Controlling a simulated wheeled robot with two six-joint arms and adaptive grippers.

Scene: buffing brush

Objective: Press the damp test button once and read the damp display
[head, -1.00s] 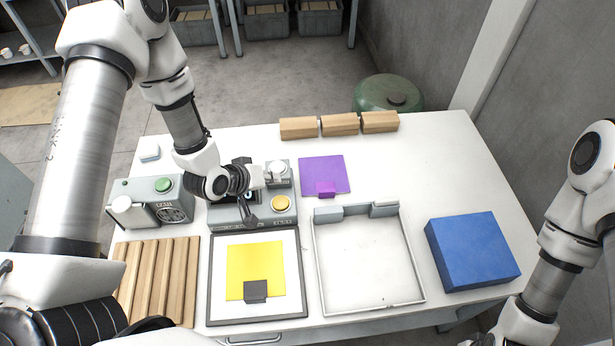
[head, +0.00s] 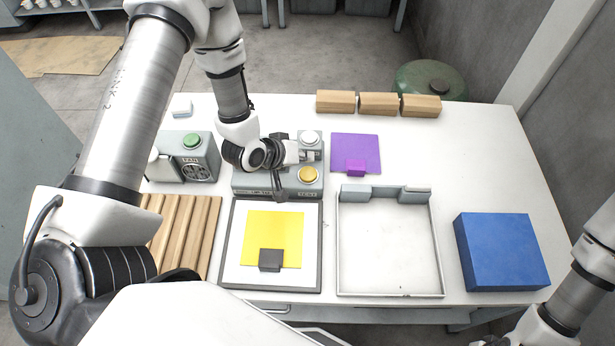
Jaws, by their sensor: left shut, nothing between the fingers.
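The damp tester is a grey box (head: 240,184) at the back left of the table. A yellow-orange button (head: 309,175) sits on its right front, above a label that seems to read TEST. A white round cap (head: 311,138) stands behind that button. My left gripper (head: 278,192) is shut and empty, over the middle of the box and left of the yellow button, apart from it. The gripper and wrist cover the box's middle and left top, so no display reading shows. Part of my right arm is at the right edge; its gripper is out of view.
A fan box (head: 200,165) with a green button stands left of the tester. In front are a ribbed wooden board (head: 182,235) and a framed yellow sheet (head: 290,222). A purple sheet (head: 368,145), an empty tray (head: 341,250) and a blue block (head: 500,250) lie right.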

